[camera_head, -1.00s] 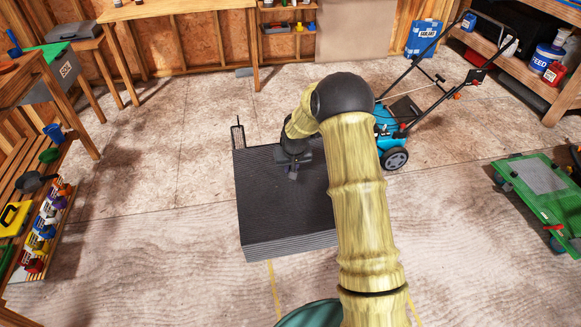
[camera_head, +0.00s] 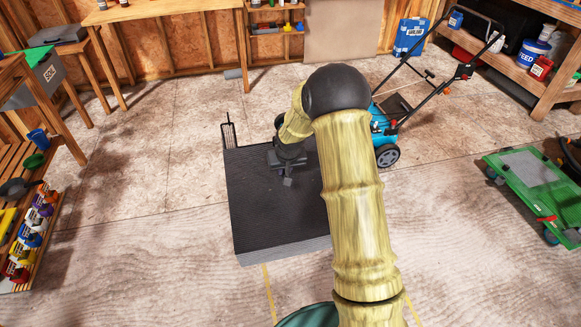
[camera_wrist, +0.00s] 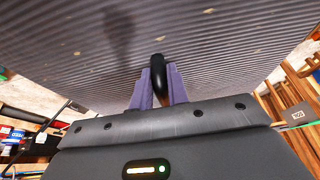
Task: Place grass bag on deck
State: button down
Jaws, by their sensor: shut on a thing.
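The grass bag (camera_head: 270,210) is a large dark, ribbed, box-like thing with a thin wire frame standing at its far left corner. It hangs from my gripper (camera_head: 288,180), in front of and left of the mower in the head view. In the wrist view, the fingers of my gripper (camera_wrist: 158,88) are shut on the bag's short black handle (camera_wrist: 158,68), and the bag's ribbed face (camera_wrist: 230,50) fills the upper part. The blue mower (camera_head: 388,135), with black wheels and a long handlebar, stands on the floor. My arm hides part of its left side and deck.
A green wheeled cart (camera_head: 535,185) stands at the right. A wooden shelf (camera_head: 525,80) with buckets is at the back right, and a workbench (camera_head: 165,12) at the back. A bottle rack (camera_head: 35,235) is at the left. The floor between is mostly clear.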

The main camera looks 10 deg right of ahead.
jog(key=shift+s+a+p+v, duration=0.15)
jog(key=shift+p+v, duration=0.7)
jog(key=shift+p, duration=0.5)
jog(key=shift+s+a+p+v, duration=0.1)
jog(key=shift+p+v, duration=0.8)
jog(key=shift+p, duration=0.45)
jog(key=shift+s+a+p+v, duration=0.15)
jog(key=shift+p+v, duration=0.7)
jog(key=shift+p, duration=0.5)
jog(key=s+f+p+v, duration=0.1)
jog(key=s+p+v, duration=0.1)
jog(key=p+v, duration=0.8)
jog(key=s+f+p+v, duration=0.1)
jog(key=s+p+v, duration=0.1)
jog(key=p+v, duration=0.8)
jog(key=s+p, duration=0.1)
jog(key=p, duration=0.6)
jog(key=shift+d+r, duration=0.3)
jog(key=shift+d, duration=0.1)
jog(key=shift+w+a, duration=0.1)
